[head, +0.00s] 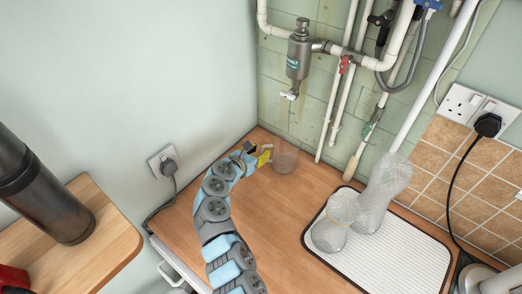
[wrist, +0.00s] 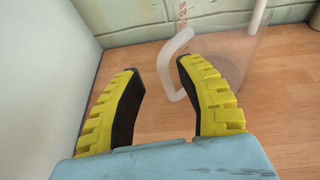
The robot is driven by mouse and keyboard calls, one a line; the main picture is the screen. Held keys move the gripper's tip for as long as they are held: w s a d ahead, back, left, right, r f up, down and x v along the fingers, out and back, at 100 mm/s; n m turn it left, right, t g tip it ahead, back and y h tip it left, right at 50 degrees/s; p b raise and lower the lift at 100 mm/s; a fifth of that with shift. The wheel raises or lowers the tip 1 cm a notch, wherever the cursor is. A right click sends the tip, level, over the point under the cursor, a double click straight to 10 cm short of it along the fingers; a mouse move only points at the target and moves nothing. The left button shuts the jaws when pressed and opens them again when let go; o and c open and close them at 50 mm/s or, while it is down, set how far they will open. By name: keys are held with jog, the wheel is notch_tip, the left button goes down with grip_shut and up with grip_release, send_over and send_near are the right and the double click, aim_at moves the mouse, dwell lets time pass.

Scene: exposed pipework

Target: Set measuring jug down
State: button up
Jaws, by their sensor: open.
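The measuring jug (head: 285,158) is clear and stands upright on the wooden worktop in the back corner, below the grey metal unit on the pipes. In the wrist view the jug (wrist: 222,52) has a pale handle on its left side and red markings. My gripper (head: 262,156) is just left of the jug. In the wrist view my gripper (wrist: 155,78) has its two yellow-ribbed fingers spread apart, with nothing held between them. The right finger overlaps the jug's lower handle; I cannot tell whether they touch.
Two clear ribbed vessels (head: 385,180) stand on a white ribbed mat (head: 395,262) at right. Pipes (head: 340,80) run down the tiled wall behind. A dark cylinder (head: 40,190) stands on a wooden shelf at left. Bare worktop (head: 275,215) lies between my arm and the mat.

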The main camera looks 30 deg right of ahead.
jog(key=v, duration=1)
jog(key=shift+a, duration=0.1)
